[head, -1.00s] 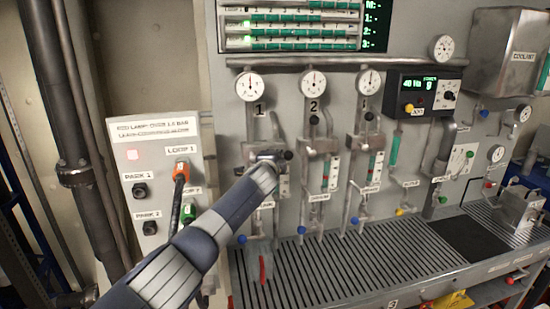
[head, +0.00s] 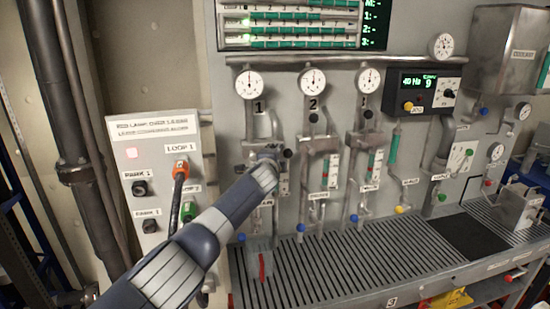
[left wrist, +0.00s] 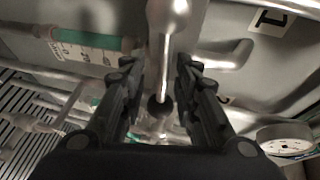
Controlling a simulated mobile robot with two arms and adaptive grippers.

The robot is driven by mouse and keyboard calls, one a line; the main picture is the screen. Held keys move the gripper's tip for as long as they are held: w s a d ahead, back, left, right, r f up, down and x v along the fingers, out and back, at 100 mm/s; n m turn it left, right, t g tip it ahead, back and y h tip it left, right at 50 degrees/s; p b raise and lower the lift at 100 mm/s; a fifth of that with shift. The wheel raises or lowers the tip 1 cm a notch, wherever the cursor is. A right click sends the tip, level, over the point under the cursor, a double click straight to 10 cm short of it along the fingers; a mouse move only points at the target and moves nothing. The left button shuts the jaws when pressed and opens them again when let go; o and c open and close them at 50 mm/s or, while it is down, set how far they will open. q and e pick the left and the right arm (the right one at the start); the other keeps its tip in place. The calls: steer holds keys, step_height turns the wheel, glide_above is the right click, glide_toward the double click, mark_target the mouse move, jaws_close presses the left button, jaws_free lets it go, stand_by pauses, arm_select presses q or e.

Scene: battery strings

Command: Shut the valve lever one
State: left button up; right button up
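Valve lever one stands on the loop 1 column, below the gauge (head: 250,84) and the black "1" label. Its black ball knob (head: 288,154) shows just right of my left gripper in the head view. My left gripper (head: 268,154) is at the valve, and its fingers are mostly hidden there behind my own arm. In the left wrist view my left gripper (left wrist: 160,90) is open, with two black fingers apart. A metal rod (left wrist: 164,60) and a dark round knob (left wrist: 158,106) show between them. I cannot tell whether the fingers touch either. My right gripper is not in view.
Loop 2 and loop 3 stand to the right, with black knobs (head: 314,118) (head: 368,114) on upright levers. A socket panel (head: 160,128) with an orange plug (head: 181,168) and cable is at left. A slatted bench (head: 345,262) lies below.

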arm_select(q)
steer(key=shift+s, duration=0.15)
steer(key=v, duration=1.1)
steer(key=shift+s, duration=0.4)
stand_by(0.4)
